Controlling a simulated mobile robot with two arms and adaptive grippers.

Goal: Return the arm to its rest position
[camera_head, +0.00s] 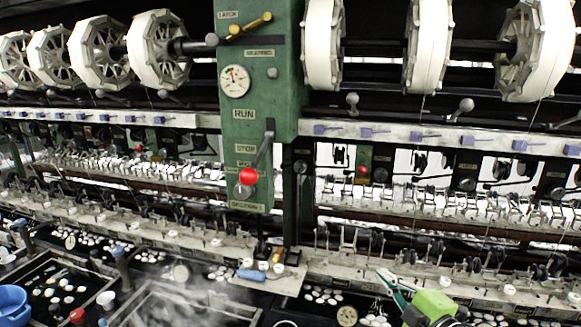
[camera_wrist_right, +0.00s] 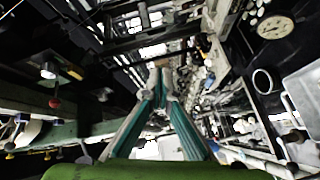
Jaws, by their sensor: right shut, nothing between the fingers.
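My right gripper (camera_head: 383,274) comes in at the lower right of the head view, with a bright green body and grey-teal fingers pointing up and left. It is near the front ledge of the machine, over the dark basin area. In the right wrist view its two teal fingers (camera_wrist_right: 160,70) converge and meet at the tips, with nothing held between them. My left gripper is not in view.
The green control column (camera_head: 258,130) with a red-knobbed lever (camera_head: 249,175) stands in the middle. White reels (camera_head: 158,50) line the top. The metal ledge (camera_head: 345,268) runs across the front. Basins with white cocoons (camera_head: 68,290) and a blue bowl (camera_head: 12,303) are at lower left.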

